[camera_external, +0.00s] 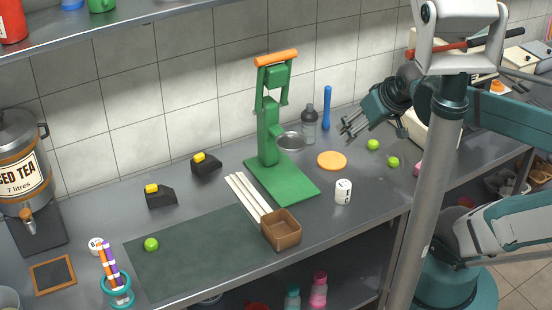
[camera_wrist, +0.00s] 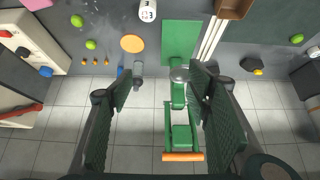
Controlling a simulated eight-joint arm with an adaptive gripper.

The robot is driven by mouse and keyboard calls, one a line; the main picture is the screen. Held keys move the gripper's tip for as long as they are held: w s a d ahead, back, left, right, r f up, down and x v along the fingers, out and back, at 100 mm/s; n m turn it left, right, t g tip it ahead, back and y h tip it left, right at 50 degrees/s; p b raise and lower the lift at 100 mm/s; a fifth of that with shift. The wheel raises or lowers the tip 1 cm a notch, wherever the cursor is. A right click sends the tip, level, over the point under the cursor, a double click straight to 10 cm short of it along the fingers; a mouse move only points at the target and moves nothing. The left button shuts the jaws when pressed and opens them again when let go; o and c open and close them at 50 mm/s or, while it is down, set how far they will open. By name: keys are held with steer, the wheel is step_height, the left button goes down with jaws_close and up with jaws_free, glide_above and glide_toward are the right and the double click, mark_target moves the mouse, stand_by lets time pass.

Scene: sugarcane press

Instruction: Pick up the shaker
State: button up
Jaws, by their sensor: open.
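The shaker (camera_external: 309,125) is a grey bottle with a dark top, standing upright on the counter near the tiled wall, just right of the green press (camera_external: 268,135). In the wrist view the shaker (camera_wrist: 138,72) appears small, near the left fingertip. My gripper (camera_external: 348,125) is open and empty, to the right of the shaker in the external view and apart from it.
A blue upright tool (camera_external: 326,108) stands right beside the shaker. An orange disc (camera_external: 332,161), a white cup with lettering (camera_external: 343,191) and limes (camera_external: 373,145) lie nearby. A brown box (camera_external: 281,230) and pale sticks (camera_external: 248,196) sit in front of the press.

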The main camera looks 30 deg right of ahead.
steer(key=shift+w, duration=0.1)
stand_by(0.3)
steer(key=m+g+h+p, duration=0.1)
steer(key=m+g+p, duration=0.1)
steer(key=m+g, duration=0.5)
glide_above(308, 111)
steer(key=s+a, duration=0.2)
steer(key=s, duration=0.5)
step_height(308, 111, down, 7)
steer(key=m+t, duration=0.2)
steer(key=w+f+m, duration=0.2)
steer(key=f, duration=0.3)
steer(key=w+d+f+m+g+b, duration=0.1)
steer(key=w+f+m, duration=0.1)
steer(key=f, duration=0.3)
steer(key=w+d+f+m+b, duration=0.1)
steer(key=w+f+m, duration=0.1)
steer(key=f, duration=0.4)
steer(key=shift+w+d+f+g, duration=0.1)
steer(key=shift+w+d+g, duration=0.1)
steer(key=shift+w, duration=0.2)
steer(key=shift+w+d+g, duration=0.1)
steer(key=shift+w+g, duration=0.1)
steer(key=shift+w, duration=0.2)
steer(key=shift+f+m, duration=0.3)
steer(key=shift+m, duration=0.1)
steer(key=shift+d+f, duration=0.15)
steer(key=shift+f, duration=1.1)
